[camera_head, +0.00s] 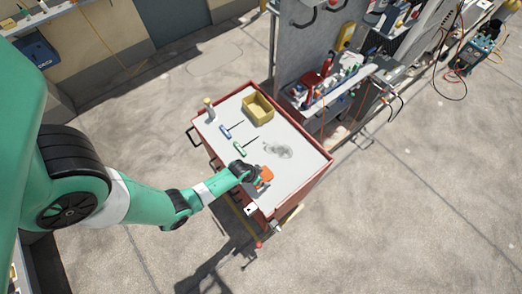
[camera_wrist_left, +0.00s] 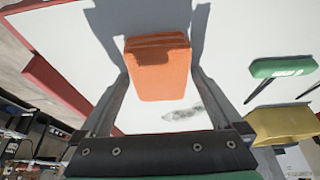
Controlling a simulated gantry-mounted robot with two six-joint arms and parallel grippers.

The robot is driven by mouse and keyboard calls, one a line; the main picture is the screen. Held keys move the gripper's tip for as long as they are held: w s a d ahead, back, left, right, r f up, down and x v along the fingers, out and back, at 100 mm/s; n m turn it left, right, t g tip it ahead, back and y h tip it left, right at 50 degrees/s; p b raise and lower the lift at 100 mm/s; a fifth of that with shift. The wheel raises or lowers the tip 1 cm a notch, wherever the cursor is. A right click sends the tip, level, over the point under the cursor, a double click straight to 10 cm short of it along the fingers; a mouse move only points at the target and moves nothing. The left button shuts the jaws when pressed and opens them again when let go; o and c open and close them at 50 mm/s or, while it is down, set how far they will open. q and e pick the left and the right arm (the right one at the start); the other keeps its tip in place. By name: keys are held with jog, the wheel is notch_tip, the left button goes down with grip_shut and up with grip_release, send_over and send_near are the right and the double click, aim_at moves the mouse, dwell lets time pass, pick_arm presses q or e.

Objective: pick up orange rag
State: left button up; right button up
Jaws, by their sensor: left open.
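The orange rag (camera_head: 265,175) lies folded on the white top of the red cart (camera_head: 300,150), near its front edge. It also shows in the left wrist view as an orange block-like bundle (camera_wrist_left: 158,72). My left gripper (camera_head: 257,177) is at the rag, and its arm comes in from the left. In the left wrist view its two fingers stand apart, one on each side of the rag, with the rag between them. I cannot tell whether either finger touches it. My right gripper is not in view.
On the cart top are a yellow bin (camera_head: 258,108), a green-handled tool (camera_head: 240,148), a blue-handled tool (camera_head: 226,131), a small bottle (camera_head: 209,106) and a grey smudge (camera_head: 278,151). A grey panel with a loaded shelf (camera_head: 335,90) stands behind.

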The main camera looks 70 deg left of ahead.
pick_arm(q)
jog(key=shift+f, duration=0.2)
dwell(0.4)
jog(key=c, duration=1.2)
jog(key=shift+r, duration=0.65)
jog(key=shift+c, duration=0.2)
jog(key=r+p, duration=0.1)
jog(key=r, duration=0.1)
jog(key=r+p, duration=0.1)
jog(key=r, duration=0.1)
jog(key=shift+s+d+p, duration=0.15)
jog(key=shift+d+p, duration=0.15)
jog(key=shift+p, duration=0.05)
jog(key=s+d+r+p, duration=0.7)
jog(key=d+r+p, duration=0.1)
jog(key=d, duration=0.3)
jog(key=shift+s, duration=0.15)
jog(key=shift+r, duration=0.1)
